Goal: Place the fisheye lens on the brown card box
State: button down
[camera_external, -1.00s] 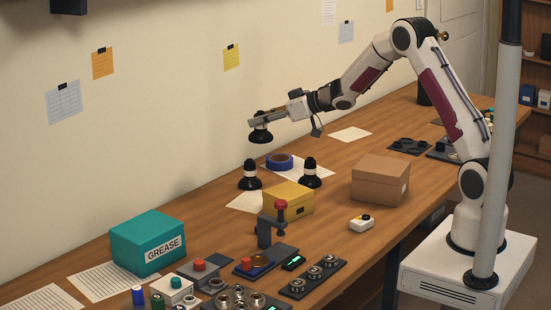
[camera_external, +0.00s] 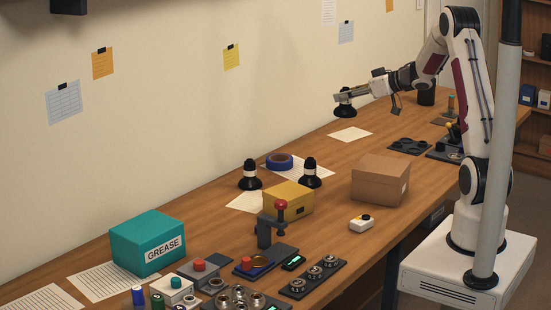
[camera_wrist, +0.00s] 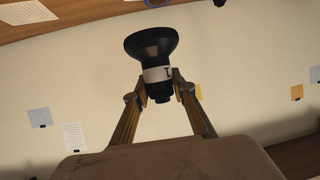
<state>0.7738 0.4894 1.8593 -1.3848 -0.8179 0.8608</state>
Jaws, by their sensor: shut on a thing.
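My gripper (camera_external: 345,96) is shut on a black lens with a white band (camera_external: 345,110), and the wrist view also shows this lens (camera_wrist: 155,60) between the two fingertips. Its wide flared end shows at the top in the wrist view. The lens hangs in the air above the back part of the bench, apart from everything below. The brown card box (camera_external: 380,180) stands shut on the bench, in front of and right of the lens in the picture. Its flat top is bare.
Two other black lenses with white bands stand upright, one at left (camera_external: 249,176) and one at right (camera_external: 310,174), by a blue tape roll (camera_external: 280,161). A yellow box (camera_external: 288,201), a small white-yellow device (camera_external: 361,223) and dark trays (camera_external: 409,146) are near the card box.

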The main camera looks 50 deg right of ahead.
jog(key=s+d+y, duration=0.1)
jog(key=s+d, duration=0.1)
jog(key=s, duration=1.2)
jog(key=s+a+n+y, duration=0.2)
jog(key=a+n, duration=0.1)
jog(key=a, duration=0.4)
jog(key=shift+s+f+g+y, duration=0.3)
jog(key=shift+g+y, duration=0.1)
send_over(382, 164)
notch_tip(382, 164, down, 6)
jog(key=shift+s+a+f, duration=0.15)
jog(key=shift+f, duration=1.85)
jog(key=shift+f, duration=0.15)
